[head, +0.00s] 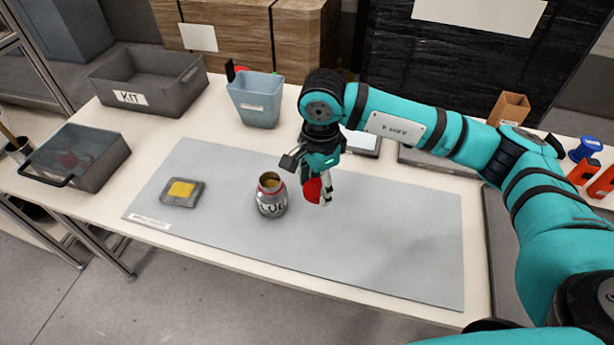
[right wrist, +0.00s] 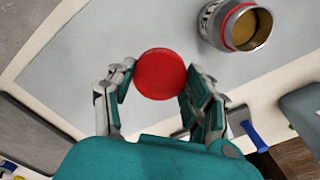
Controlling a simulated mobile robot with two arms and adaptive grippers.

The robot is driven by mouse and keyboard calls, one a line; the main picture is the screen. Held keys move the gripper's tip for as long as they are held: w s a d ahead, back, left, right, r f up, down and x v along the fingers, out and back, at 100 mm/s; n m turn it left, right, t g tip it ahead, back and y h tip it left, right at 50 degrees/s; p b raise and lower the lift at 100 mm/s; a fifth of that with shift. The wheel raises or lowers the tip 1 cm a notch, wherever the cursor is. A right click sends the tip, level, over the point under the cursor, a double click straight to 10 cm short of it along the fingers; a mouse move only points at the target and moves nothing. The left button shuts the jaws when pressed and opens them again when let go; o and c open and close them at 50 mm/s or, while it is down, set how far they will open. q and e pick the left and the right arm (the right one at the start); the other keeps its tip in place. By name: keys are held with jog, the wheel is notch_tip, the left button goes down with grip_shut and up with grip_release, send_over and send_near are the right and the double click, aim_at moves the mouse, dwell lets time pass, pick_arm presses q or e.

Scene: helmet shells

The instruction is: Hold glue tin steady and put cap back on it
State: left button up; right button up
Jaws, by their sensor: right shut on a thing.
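The glue tin (head: 271,200) stands upright and open on the grey mat in the head view, with yellowish content visible inside. It also shows at the upper right of the right wrist view (right wrist: 237,27). The red cap (head: 312,190) is apart from the tin, to its right. My right gripper (head: 322,192) is shut on the cap and holds it between its fingers, as the right wrist view (right wrist: 160,77) shows. Whether the cap touches the mat is unclear. My left gripper is in neither view, and nothing holds the tin.
A small grey dish with a yellow sponge-like pad (head: 181,190) lies left of the tin. The mat (head: 390,240) is clear to the right.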

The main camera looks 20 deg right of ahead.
jog(key=s+d+r+n, duration=0.2)
jog(key=s+n, duration=0.8)
jog(key=n, duration=0.6)
jog(key=shift+d+r+n, duration=0.15)
jog(key=shift+d+n, duration=0.15)
jog(key=shift+d, duration=0.1)
